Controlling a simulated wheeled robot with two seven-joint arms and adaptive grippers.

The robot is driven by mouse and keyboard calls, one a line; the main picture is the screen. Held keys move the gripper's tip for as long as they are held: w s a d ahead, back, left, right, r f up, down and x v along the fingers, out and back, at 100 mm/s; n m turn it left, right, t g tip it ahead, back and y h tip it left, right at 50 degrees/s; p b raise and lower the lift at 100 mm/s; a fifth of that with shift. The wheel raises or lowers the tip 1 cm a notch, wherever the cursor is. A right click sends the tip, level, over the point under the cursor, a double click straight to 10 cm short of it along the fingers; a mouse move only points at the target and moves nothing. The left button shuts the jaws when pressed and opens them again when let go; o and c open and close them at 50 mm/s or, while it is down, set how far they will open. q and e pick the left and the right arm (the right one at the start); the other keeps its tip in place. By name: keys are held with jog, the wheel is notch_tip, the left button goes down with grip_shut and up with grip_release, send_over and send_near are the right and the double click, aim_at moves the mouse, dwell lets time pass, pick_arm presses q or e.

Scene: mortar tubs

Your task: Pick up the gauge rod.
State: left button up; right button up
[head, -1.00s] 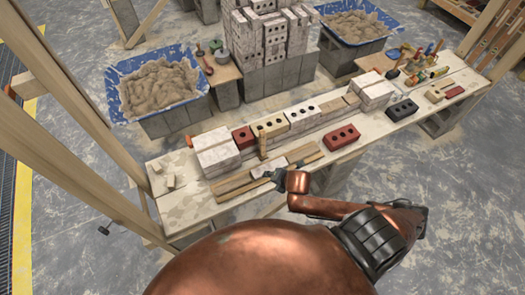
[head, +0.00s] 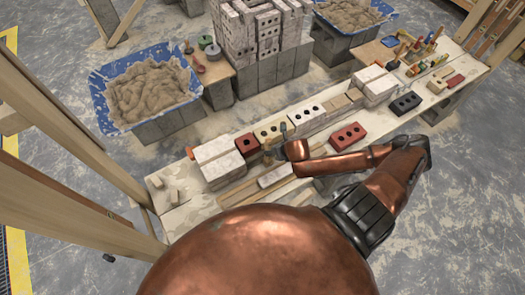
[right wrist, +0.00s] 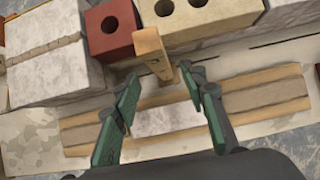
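The gauge rod appears to be a short upright strip of light wood (right wrist: 151,48) standing against the front of the brick row. In the head view it shows small (head: 268,157), close to my right gripper (head: 279,141). In the right wrist view my right gripper (right wrist: 160,80) is open. Its two green-padded fingers lie on either side of the rod's lower end, and I see no clear contact. The rod's foot is partly hard to make out. My left gripper is not in view.
Behind the rod are a red brick (right wrist: 110,28) and a cream holed brick (right wrist: 205,20); pale blocks (right wrist: 50,55) stand left. A pale block (right wrist: 167,119) lies on a wooden board (right wrist: 265,98) below the fingers. A loose red brick (head: 348,136) is to the right.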

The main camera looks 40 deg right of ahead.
jog(key=x, duration=0.7)
jog(key=shift+w+f, duration=0.25)
jog(key=shift+f, duration=0.05)
jog(key=shift+d, duration=0.1)
jog(key=c, duration=0.7)
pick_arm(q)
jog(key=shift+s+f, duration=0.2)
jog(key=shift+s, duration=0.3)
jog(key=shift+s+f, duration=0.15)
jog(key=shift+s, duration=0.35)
pick_arm(e)
grip_shut()
